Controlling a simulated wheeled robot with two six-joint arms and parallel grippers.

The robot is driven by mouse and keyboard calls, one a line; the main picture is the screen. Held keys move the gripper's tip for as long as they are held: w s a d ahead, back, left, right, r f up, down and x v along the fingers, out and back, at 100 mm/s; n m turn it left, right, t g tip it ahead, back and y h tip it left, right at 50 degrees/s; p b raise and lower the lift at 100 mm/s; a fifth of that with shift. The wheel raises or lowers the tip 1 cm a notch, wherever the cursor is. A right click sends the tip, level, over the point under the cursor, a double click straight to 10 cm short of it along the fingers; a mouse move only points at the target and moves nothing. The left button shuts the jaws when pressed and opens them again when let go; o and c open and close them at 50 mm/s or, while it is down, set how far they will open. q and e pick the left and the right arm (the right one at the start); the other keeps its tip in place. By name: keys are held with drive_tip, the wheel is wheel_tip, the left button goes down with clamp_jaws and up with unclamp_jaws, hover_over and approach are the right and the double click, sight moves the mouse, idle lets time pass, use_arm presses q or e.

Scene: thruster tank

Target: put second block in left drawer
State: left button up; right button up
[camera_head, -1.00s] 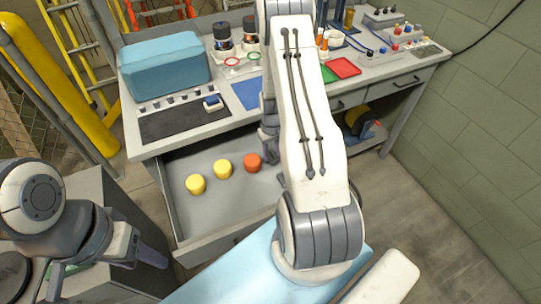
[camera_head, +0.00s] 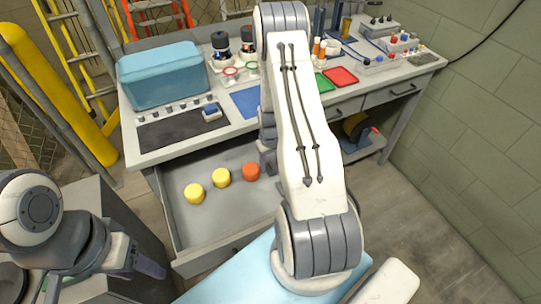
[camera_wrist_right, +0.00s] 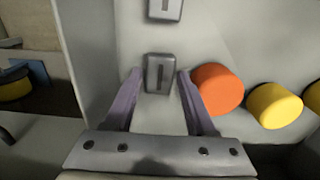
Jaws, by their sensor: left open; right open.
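An open drawer (camera_head: 225,225) under the left of the workbench holds two yellow cylinders (camera_head: 194,193) (camera_head: 221,177) and an orange one (camera_head: 251,172). The orange cylinder (camera_wrist_right: 218,88) and a yellow one (camera_wrist_right: 274,105) also show in the right wrist view. That view shows two grey blocks with dark slots, one (camera_wrist_right: 160,73) between my fingertips and one (camera_wrist_right: 165,9) at the top edge. My right gripper (camera_wrist_right: 160,78) is open; contact with the nearer block cannot be told. My right arm hides it in the head view. My left gripper (camera_head: 105,285) is open and empty at lower left.
Clear floor lies at right.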

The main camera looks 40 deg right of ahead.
sight(270, 167)
wheel_tip(270, 167, up, 12)
drive_tip(key=b, duration=0.1)
drive_tip(key=s+a+r+n, duration=0.15)
drive_tip(key=a+r, duration=0.35)
drive_tip(key=a, duration=0.5)
drive_tip(key=a+r+n, duration=0.3)
drive_tip(key=a+r, duration=0.2)
drive_tip(key=a, duration=0.5)
drive_tip(key=s+a+r+n, duration=0.2)
drive_tip(key=s+a, duration=0.4)
drive_tip(key=s, duration=0.3)
drive_tip(key=s+a+r+n+y, duration=0.1)
drive_tip(key=s+a+r+n, duration=0.2)
drive_tip(key=s+a, duration=0.4)
drive_tip(key=s+r, duration=0.1)
drive_tip(key=s, duration=0.1)
drive_tip(key=shift+s+a, duration=0.3)
drive_tip(key=shift+d, duration=0.1)
